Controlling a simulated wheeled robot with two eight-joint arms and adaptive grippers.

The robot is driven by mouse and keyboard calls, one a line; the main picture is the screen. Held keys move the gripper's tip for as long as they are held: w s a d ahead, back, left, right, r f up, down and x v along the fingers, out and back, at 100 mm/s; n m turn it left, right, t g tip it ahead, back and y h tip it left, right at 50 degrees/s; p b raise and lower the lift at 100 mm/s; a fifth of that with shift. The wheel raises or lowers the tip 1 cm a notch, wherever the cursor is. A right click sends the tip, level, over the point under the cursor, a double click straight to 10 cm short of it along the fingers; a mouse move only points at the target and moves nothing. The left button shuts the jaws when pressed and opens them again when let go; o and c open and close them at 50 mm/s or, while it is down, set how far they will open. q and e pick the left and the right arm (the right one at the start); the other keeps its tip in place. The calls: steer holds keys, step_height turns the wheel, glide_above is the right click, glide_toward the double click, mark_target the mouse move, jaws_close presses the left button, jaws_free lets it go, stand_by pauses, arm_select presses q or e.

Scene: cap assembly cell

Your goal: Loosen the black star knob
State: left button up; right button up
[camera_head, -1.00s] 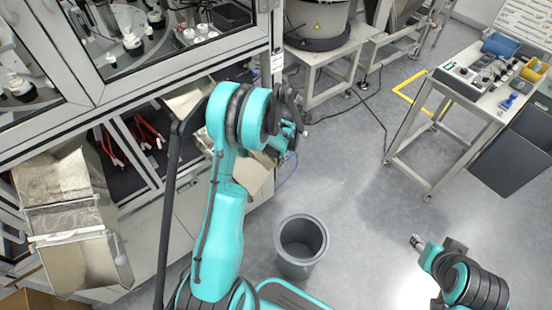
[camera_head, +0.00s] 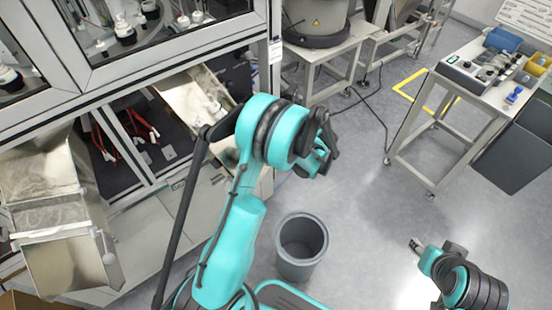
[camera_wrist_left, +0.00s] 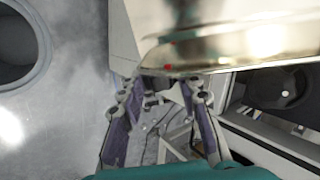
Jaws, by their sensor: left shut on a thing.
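My left gripper (camera_wrist_left: 165,92) shows in the left wrist view, its two fingers converging just below the rim of a shiny metal chute (camera_wrist_left: 225,35). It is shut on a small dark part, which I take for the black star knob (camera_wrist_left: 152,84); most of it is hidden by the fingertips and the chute. In the head view, the left wrist hides what the left gripper (camera_head: 322,158) holds. My right gripper (camera_head: 416,245) is at the lower right, clear of everything; its fingers are too small to read.
A grey bin (camera_head: 301,250) stands on the floor below my left arm. The machine cabinet (camera_head: 140,90) fills the left side, with a metal chute (camera_head: 198,105) and another hopper (camera_head: 45,190). A control cart (camera_head: 470,95) stands at the upper right. Floor between is free.

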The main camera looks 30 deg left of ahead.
arm_select(q)
steer(key=shift+d+f+y+b, duration=0.25)
steer(key=shift+y+b, duration=0.35)
steer(key=shift+y, duration=0.4)
steer(key=shift+f+y, duration=0.1)
steer(key=shift+y, duration=0.8)
steer(key=shift+f+y+b, duration=0.2)
steer(key=shift+y+b, duration=0.1)
steer(key=shift+y, duration=1.9)
steer(key=o, duration=1.2)
steer(key=shift+c, duration=0.2)
